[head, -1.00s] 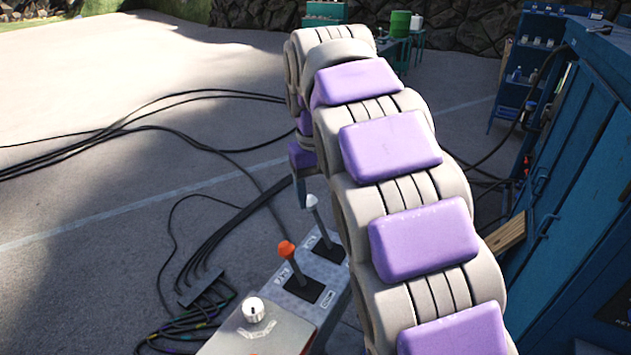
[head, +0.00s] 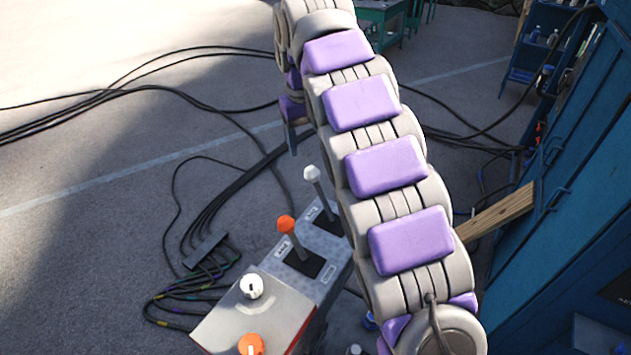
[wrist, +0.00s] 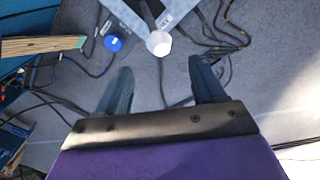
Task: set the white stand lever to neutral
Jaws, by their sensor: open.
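The white-knobbed stand lever (head: 312,174) rises from a dark slot plate on the grey control stand (head: 325,262) in the head view. Its shaft leans a little to the left in that view. In the wrist view its white knob (wrist: 158,43) shows just beyond the fingertips, roughly centred between them and apart from both. My gripper (wrist: 160,78) is open and empty. In the head view my gripper's finger (head: 293,138) hangs above and a little left of the lever; the rest is hidden by my arm.
An orange-knobbed lever (head: 286,224) stands close to the white one. A white dial (head: 251,286) and an orange dial (head: 251,344) are on the near box. A blue cabinet (head: 570,200) and wooden plank (head: 497,216) are at right. Cables (head: 205,205) lie on the floor left.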

